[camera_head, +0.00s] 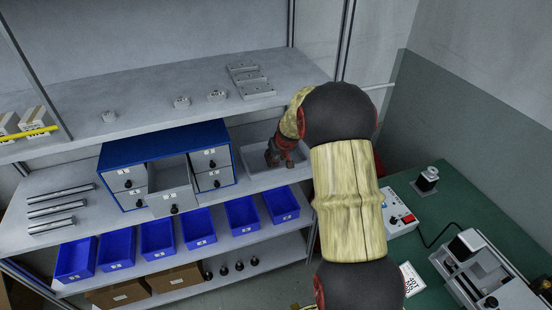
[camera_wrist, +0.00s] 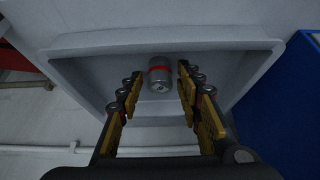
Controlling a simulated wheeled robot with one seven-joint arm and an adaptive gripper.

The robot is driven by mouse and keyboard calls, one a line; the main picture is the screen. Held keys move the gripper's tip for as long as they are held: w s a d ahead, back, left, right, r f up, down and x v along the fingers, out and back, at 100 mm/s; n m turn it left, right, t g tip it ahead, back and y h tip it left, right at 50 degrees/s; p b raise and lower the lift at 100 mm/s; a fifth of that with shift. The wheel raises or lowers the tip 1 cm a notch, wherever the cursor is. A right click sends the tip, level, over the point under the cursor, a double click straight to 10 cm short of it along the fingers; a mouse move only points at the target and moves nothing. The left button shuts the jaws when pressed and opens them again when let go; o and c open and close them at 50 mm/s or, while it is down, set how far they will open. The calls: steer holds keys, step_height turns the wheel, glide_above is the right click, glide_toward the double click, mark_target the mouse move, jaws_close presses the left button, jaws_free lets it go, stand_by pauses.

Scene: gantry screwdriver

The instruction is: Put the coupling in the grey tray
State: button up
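The grey tray (camera_head: 278,181) is on the middle shelf, right of the blue drawer cabinet. In the wrist view its rim (camera_wrist: 90,50) frames the coupling (camera_wrist: 160,76), a short silver cylinder with a red band. The coupling appears to be inside the tray, just beyond my fingertips; I cannot tell for sure that it rests on the floor. My gripper (camera_wrist: 159,84) is open, with a gap on each side of the coupling. In the head view my gripper (camera_head: 279,154) points down into the tray, and the coupling is hidden there.
The blue drawer cabinet (camera_head: 160,143) stands close left of the tray, with one middle drawer (camera_head: 171,185) pulled out. A shelf above (camera_head: 150,90) holds small metal parts and a grey block (camera_head: 249,80). Blue bins (camera_head: 199,229) line the shelf below. A green bench (camera_head: 450,205) is at right.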

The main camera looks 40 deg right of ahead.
steer(key=shift+o, duration=0.4)
steer(key=shift+r, duration=0.15)
steer(key=p+v, duration=0.3)
steer(key=v, duration=0.9)
steer(key=s+a+r+n, duration=0.1)
steer(key=s+a+r, duration=0.2)
steer(key=a+r, duration=0.7)
steer(key=s+a+r+n+y, duration=0.1)
steer(key=s+a+r, duration=0.1)
steer(key=s+a, duration=0.8)
steer(key=s+a+r+n, duration=0.1)
steer(key=s+a+r, duration=0.1)
steer(key=s+a, duration=0.8)
steer(key=s, duration=0.5)
steer(key=shift+a+r+n+y, duration=0.2)
steer(key=shift+a+n+y, duration=0.1)
steer(key=shift+a+y, duration=0.1)
steer(key=shift+r, duration=0.1)
steer(key=shift+c, duration=0.5)
